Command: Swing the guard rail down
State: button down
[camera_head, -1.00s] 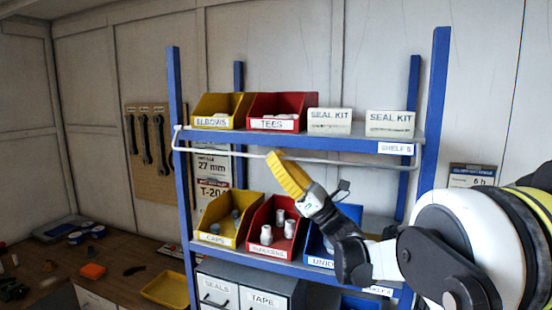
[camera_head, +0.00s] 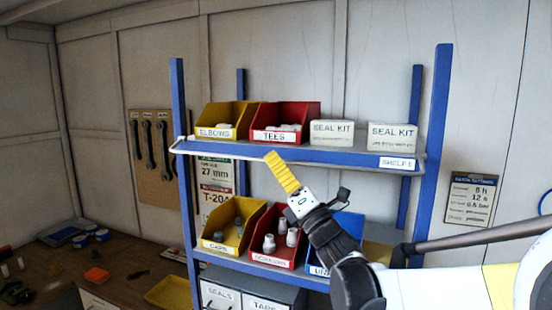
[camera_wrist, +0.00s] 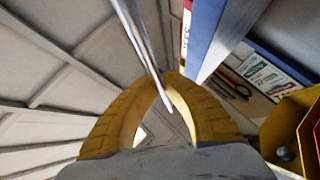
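The guard rail (camera_head: 222,156) is a thin white bar along the front of the upper shelf (camera_head: 300,151), close to the shelf's front edge at left. Its right part is hard to make out. My gripper (camera_head: 270,157) has yellow ribbed fingers and reaches up to the rail from below right. In the wrist view the rail (camera_wrist: 146,48) passes between the curved fingers (camera_wrist: 166,78). Their tips are together around it, with a gap left nearer the palm. The exact contact is not clear.
On the upper shelf stand a yellow elbows bin (camera_head: 222,118), a red tees bin (camera_head: 284,118) and two seal kit boxes (camera_head: 332,134). Below are a yellow caps bin (camera_head: 228,225) and a red bin (camera_head: 268,250), close to my gripper. Blue posts (camera_head: 434,140) flank the shelf.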

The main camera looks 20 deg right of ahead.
notch_tip(320, 180, up, 4)
jog(key=m+g+h+p, duration=0.1)
jog(key=m+h+p, duration=0.2)
jog(key=m+p, duration=0.1)
jog(key=m+g+h+p, duration=0.1)
jog(key=m+h+p, duration=0.2)
jog(key=m+p, duration=0.1)
jog(key=shift+s+a+r+m+g, duration=0.1)
jog(key=shift+m+g, duration=0.2)
jog(key=shift+g, duration=0.1)
